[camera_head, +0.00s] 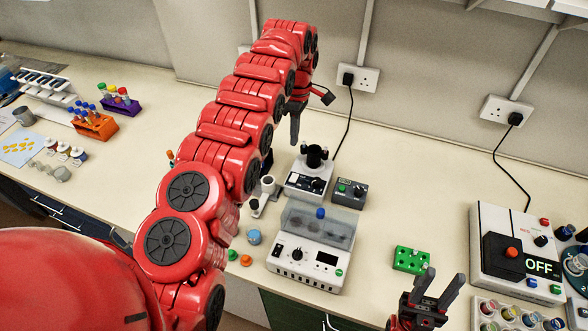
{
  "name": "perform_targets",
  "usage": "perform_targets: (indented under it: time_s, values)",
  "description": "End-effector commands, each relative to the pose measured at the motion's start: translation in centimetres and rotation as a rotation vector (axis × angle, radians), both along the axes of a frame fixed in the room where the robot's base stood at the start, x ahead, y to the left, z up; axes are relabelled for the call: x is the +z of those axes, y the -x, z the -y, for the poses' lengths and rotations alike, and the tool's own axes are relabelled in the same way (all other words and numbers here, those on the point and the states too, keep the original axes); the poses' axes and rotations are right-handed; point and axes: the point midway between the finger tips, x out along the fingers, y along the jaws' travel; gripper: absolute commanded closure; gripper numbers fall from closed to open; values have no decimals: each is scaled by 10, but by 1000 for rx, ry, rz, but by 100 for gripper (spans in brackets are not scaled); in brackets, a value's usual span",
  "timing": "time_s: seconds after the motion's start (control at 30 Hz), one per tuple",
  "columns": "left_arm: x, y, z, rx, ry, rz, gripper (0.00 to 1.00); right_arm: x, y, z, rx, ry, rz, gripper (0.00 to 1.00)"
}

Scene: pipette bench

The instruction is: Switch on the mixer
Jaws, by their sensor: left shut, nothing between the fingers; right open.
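What looks like the mixer (308,183) is a small white and dark unit with a black cup on top, standing mid-bench. Its front panel has a dark switch area and a knob, too small to read. My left arm reaches over the bench from the left. My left gripper (294,138) is shut and empty, pointing down just behind and left of the black cup, apparently above the bench. Its fingertips look apart from the mixer, though the gap in depth is hard to judge. My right gripper (438,290) is open and empty at the front edge, below the green block.
A grey box with knobs (350,191) stands right beside the mixer. A white lidded device (310,257) is in front. A green block (411,260) and a larger unit reading OFF (518,259) are to the right. Cables run from wall sockets (358,78). The bench's middle right is clear.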

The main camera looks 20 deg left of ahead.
Motion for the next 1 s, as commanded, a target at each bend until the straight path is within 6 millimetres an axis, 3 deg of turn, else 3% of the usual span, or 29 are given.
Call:
perform_targets:
  time_s: [0.27,0.57,0.73,1.0]
  values:
    - [-14,2,0,0,1,-3,100,2,0,0,0,0,0,57]
    - [-75,11,-1,1,2,-5,100,17,0,0,0,0,0,57]
    - [-111,15,-1,0,2,-4,100,12,0,0,0,0,0,57]
    - [-138,17,-1,1,0,-1,100,5,0,0,0,0,0,57]
